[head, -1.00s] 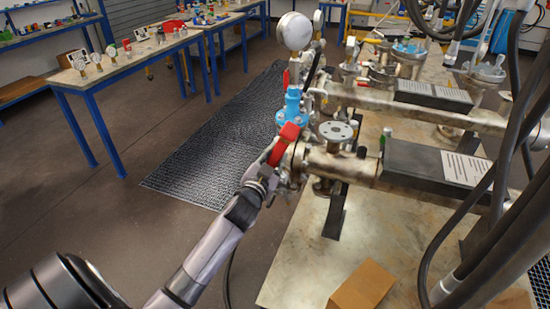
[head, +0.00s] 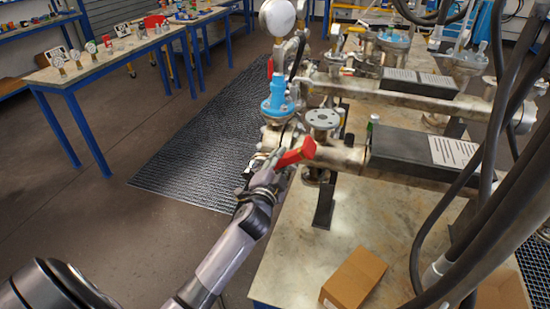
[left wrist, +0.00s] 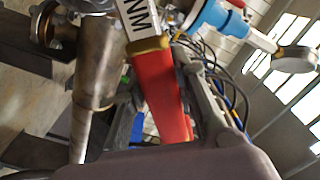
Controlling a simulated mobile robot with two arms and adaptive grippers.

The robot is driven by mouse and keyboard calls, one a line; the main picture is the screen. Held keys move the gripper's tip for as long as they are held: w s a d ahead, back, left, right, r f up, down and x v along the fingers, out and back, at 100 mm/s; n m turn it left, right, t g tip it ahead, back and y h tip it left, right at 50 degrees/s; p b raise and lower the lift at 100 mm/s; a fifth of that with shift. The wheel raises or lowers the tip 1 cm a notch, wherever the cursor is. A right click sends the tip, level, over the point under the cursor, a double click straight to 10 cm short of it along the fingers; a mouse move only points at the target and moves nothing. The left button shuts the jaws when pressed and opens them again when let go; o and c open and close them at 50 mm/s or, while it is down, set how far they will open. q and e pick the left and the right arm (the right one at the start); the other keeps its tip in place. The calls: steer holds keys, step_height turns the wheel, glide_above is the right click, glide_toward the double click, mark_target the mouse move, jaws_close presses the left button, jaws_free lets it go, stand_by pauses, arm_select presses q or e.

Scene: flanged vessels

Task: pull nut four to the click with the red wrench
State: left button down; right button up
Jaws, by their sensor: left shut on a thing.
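The red wrench (head: 297,152) is at the near-left flanged end of the front vessel (head: 345,158), its red part pointing up and right. In the left wrist view, the wrench (left wrist: 161,88) is a red bar with a yellowish band and a white label reading "NM". My left gripper (head: 270,172) is shut on it; its fingers show on either side of the bar in the left wrist view (left wrist: 165,92). The flange nuts are mostly hidden behind the wrench and gripper, so I cannot tell which is nut four. My right gripper is not in view.
A blue valve (head: 280,97) and a round gauge (head: 277,17) stand just above the flange. A cardboard box (head: 354,279) lies on the bench (head: 290,260). Dark hoses (head: 480,200) hang at the right.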

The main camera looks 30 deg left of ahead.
arm_select(q)
steer(key=shift+r+p+v, duration=0.1)
steer(key=shift+p+v, duration=0.15)
steer(key=shift+v, duration=1)
steer(key=shift+r+p+v, duration=0.15)
steer(key=shift+p+v, duration=0.05)
steer(key=shift+v, duration=1.05)
